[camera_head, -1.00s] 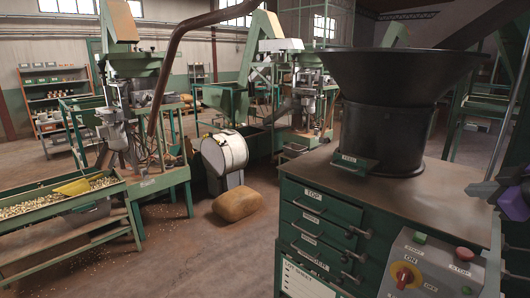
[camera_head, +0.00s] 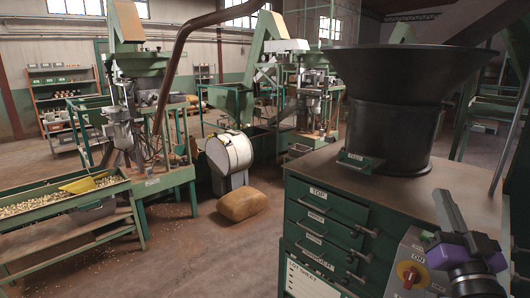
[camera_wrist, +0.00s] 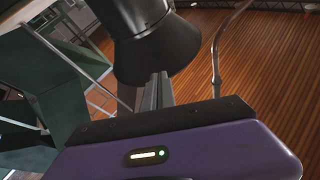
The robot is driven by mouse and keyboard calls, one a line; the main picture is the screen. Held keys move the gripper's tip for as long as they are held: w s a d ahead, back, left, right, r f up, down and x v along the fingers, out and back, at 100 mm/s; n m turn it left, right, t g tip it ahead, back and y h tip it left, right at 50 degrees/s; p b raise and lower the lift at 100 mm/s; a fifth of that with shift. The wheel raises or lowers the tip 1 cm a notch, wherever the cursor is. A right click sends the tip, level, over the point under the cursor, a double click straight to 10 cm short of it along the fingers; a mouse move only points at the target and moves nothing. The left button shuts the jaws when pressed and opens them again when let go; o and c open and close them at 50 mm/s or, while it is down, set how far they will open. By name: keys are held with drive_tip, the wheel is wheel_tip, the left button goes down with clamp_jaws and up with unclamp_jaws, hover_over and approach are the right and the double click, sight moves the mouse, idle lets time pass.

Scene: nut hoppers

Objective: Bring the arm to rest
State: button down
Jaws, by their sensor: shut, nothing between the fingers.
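My gripper (camera_head: 442,198) is at the lower right of the head view, a purple and black hand with dark fingers pointing up and to the left. It is in front of the green cabinet's control panel (camera_head: 402,280) and hides much of it. The fingers are together with nothing between them. In the wrist view the gripper (camera_wrist: 158,80) shows as two dark parallel fingers side by side beyond the purple housing, which carries a small lit strip.
A black hopper (camera_head: 392,135) stands on the green drawer cabinet (camera_head: 330,208), close to my gripper; a dark funnel shape (camera_wrist: 150,40) also fills the upper wrist view. A tan sack (camera_head: 242,204) lies on open floor. A nut trough (camera_head: 50,205) stands at left.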

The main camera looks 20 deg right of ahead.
drive_tip(key=s+a+f+m+g, duration=0.1)
drive_tip(key=s+a+f, duration=0.4)
drive_tip(key=a+f, duration=0.55)
drive_tip(key=s+a+f+n+g+y+b, duration=0.2)
drive_tip(key=s+a+f+n+y, duration=0.7)
drive_tip(key=s+a+f, duration=0.9)
drive_tip(key=s+g+y, duration=0.1)
drive_tip(key=s+y, duration=0.2)
drive_tip(key=shift+a+g, duration=0.25)
drive_tip(key=shift+g, duration=0.05)
